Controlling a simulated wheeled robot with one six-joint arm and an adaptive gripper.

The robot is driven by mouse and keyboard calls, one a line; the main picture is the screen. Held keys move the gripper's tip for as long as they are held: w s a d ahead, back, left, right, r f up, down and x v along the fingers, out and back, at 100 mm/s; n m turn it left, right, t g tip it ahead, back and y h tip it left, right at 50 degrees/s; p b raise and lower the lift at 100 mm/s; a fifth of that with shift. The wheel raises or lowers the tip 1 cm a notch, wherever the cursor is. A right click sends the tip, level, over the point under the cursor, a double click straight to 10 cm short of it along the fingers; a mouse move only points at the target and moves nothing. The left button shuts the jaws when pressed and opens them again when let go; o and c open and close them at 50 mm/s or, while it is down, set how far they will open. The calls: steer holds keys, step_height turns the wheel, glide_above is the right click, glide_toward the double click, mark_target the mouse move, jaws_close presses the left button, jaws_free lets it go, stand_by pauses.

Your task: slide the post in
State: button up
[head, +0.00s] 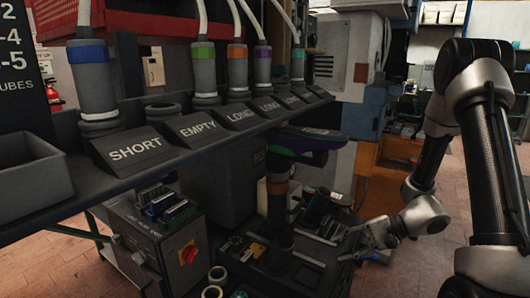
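A dark upright post (279,212) with an orange-brown band near its top stands below the labelled shelf, right of centre. A dark piece with purple and green parts (305,142) sits above it; I cannot tell whether they touch. My gripper (354,243) is at the end of my arm, right of the post and apart from it, low over the cluttered work surface. Its fingers are small and blend into the clutter, so their opening is unclear. No held object can be made out. The foot of the post is partly lost among dark parts.
A dark shelf (75,165) carries sloped labels, including SHORT (134,152), EMPTY (198,130) and LONG (241,116). Colour-banded tubes with white hoses stand behind them. A control box with a red knob (189,253) is below. Pale rings (217,275) lie near the front.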

steer(key=s+d+r+n+g+h, duration=0.45)
steer(key=s+d+r+h, duration=0.45)
steer(key=s+r, duration=0.35)
steer(key=s+d+r+n+t+h, duration=0.1)
steer(key=s+d+r+n+t, duration=0.1)
steer(key=r, duration=0.4)
steer(key=s+d+r+n+t+h, duration=0.2)
steer(key=r+t, duration=0.3)
steer(key=r, duration=0.2)
steer(key=shift+d+h, duration=0.15)
steer(key=shift+h, duration=0.15)
steer(key=shift+s, duration=0.1)
stand_by(0.4)
